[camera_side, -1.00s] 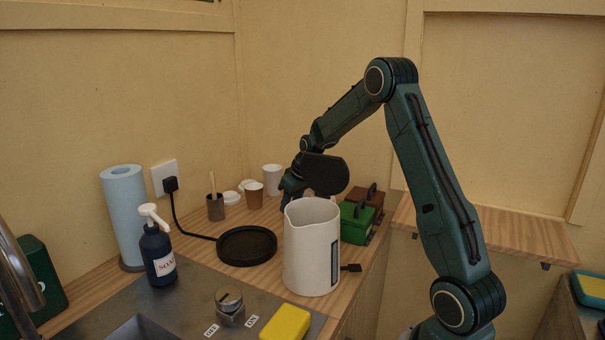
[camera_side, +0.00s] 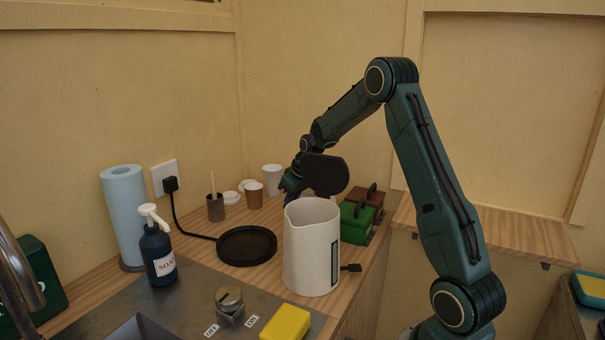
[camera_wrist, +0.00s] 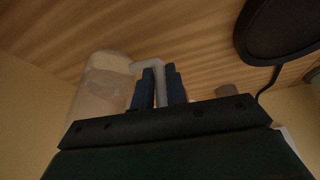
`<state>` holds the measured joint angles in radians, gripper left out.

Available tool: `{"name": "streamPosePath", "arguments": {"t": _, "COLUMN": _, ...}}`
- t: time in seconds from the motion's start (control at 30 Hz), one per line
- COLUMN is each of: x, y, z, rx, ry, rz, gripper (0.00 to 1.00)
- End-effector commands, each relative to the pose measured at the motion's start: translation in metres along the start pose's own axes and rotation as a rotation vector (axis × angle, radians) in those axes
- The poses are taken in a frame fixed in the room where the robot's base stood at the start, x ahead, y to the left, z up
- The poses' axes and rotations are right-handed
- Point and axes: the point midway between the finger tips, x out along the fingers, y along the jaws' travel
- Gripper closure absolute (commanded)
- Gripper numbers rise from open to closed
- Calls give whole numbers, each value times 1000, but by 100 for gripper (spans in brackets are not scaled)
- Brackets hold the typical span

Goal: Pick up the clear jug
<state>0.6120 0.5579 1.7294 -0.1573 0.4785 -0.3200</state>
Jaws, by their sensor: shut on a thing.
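The clear jug (camera_wrist: 98,88) shows on the left in the wrist view as a see-through vessel with a pale handle (camera_wrist: 150,64) bent toward the jaws. My gripper (camera_wrist: 158,82) is shut on that handle, with a dark blue finger on each side of it. In the side view my gripper (camera_side: 289,186) is behind the top of a white kettle. I cannot make out the jug there; the kettle and my wrist cover that area. Whether the jug touches the counter is unclear.
The white kettle (camera_side: 308,255) stands close in front of my gripper. A black round base (camera_side: 247,259) with a cord lies to its left; it shows in the wrist view (camera_wrist: 285,30). Green (camera_side: 354,228) and brown boxes stand right. A brown cup (camera_side: 254,196) is behind.

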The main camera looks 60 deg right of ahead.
Motion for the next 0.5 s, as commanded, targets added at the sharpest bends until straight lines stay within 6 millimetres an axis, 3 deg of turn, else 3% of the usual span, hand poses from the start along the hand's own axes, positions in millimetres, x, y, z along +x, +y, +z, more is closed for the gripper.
{"name": "streamPosePath", "arguments": {"t": 0.5, "x": -9, "y": 0, "z": -4, "rx": 1, "ry": 0, "rz": -1, "gripper": 100}}
